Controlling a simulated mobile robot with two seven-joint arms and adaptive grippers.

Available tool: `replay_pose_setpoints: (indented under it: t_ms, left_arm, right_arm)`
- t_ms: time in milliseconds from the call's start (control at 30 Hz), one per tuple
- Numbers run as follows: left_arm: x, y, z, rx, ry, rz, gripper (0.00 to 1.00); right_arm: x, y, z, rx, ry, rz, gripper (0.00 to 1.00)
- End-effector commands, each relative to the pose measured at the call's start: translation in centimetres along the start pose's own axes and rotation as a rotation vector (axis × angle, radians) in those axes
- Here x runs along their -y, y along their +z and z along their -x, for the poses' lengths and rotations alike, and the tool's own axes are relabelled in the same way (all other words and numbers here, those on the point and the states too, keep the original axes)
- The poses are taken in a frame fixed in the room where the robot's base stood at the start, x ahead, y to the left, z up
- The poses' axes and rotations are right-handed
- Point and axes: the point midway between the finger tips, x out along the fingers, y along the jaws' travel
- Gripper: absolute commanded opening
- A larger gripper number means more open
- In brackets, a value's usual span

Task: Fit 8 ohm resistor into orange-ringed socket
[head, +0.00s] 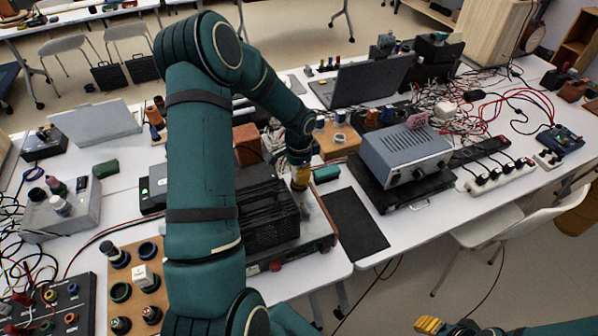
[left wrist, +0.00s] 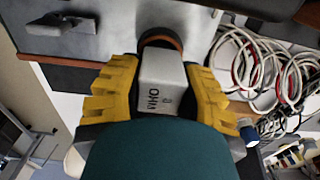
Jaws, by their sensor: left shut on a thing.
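My left gripper (left wrist: 160,90) is shut on a white block-shaped resistor (left wrist: 161,78), one yellow finger on each side. "OHM" and a small, hard-to-read digit are printed on its face. An orange-ringed socket (left wrist: 161,36) with a dark inside shows just beyond the far end of the resistor, which overlaps part of it. I cannot tell whether the resistor is inside the ring or only in front of it. In the head view my left gripper (head: 300,178) is low over the middle bench and the resistor is not clear. Yellow fingertips of my right gripper (head: 429,325) show at the bottom edge.
A wooden board (head: 152,255) with several ringed sockets and a white block stands left of my arm. A black ribbed box (head: 268,215) is close to my left gripper. A grey instrument (head: 405,152) stands to the right, with tangled cables (head: 435,100) behind. A dark mat (head: 356,225) lies clear.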

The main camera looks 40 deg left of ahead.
Motion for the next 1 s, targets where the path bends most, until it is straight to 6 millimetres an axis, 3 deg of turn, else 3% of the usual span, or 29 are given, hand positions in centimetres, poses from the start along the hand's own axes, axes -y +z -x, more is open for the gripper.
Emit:
replay_pose_setpoints:
  t_ms: [100,133,200,633,1000]
  left_arm:
    - [0.0,0.0,-0.5,0.000,0.000,0.000,0.00]
    - [0.0,0.0,-0.5,0.000,0.000,0.000,0.42]
    - [0.0,0.0,-0.4,0.000,0.000,0.000,0.61]
    - [0.0,0.0,0.5,0.000,0.000,0.000,0.61]
    - [0.1,0.0,7.7,-0.002,-0.003,0.000,0.61]
  right_arm:
    - [-0.1,0.1,-0.3,0.003,0.000,0.001,0.47]
    - [-0.1,0.2,-0.3,0.003,0.000,0.001,0.47]
    - [-0.1,0.1,-0.3,0.003,0.000,0.001,0.47]
    - [0.1,-0.1,0.4,-0.002,0.000,0.000,0.47]
    - [0.4,-0.6,1.2,-0.011,0.001,-0.003,0.47]
